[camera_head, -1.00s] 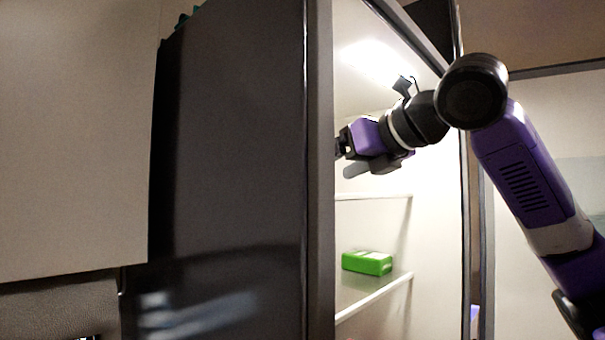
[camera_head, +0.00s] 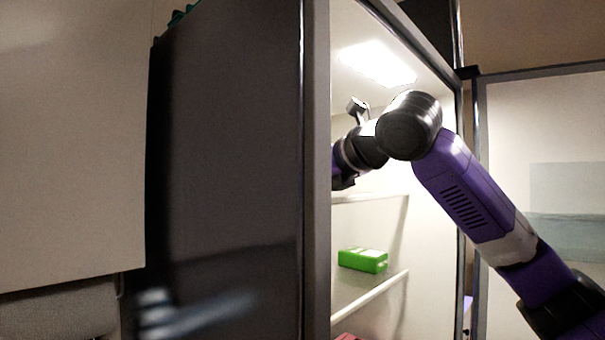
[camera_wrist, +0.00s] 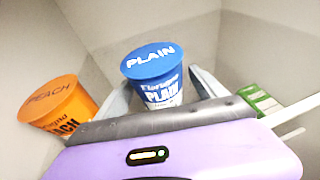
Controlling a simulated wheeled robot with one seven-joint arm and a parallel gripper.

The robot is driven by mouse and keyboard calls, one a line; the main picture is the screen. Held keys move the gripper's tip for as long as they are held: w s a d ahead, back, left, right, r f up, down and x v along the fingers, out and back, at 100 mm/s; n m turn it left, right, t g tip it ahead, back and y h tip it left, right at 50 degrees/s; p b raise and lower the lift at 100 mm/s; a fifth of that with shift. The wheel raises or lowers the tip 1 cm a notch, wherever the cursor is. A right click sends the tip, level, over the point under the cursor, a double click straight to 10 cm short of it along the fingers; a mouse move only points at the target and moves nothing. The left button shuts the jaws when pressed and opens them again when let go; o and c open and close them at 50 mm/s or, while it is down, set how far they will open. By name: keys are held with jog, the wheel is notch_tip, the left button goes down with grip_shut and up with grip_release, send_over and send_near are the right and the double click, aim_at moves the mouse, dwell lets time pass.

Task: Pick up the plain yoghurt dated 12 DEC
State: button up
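A blue yoghurt cup (camera_wrist: 155,72) with PLAIN on its lid and side stands upright ahead of my gripper (camera_wrist: 160,82) in the wrist view. The two pale fingers are spread apart, one on each side of the cup's lower part, and I cannot see them pressing on it. No date is readable on the cup. In the head view my wrist (camera_head: 350,160) reaches into the lit cabinet, and the fingers and the cup are hidden behind the dark cabinet side.
An orange PEACH cup (camera_wrist: 62,105) stands close on the left of the blue cup. A green carton (camera_head: 362,260) lies on a lower shelf, and green packaging (camera_wrist: 262,100) shows at the right in the wrist view. The cabinet's dark frame (camera_head: 316,200) borders the opening.

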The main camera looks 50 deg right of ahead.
jog(key=c, duration=1.4)
jog(key=shift+c, duration=0.5)
jog(key=shift+r, duration=0.1)
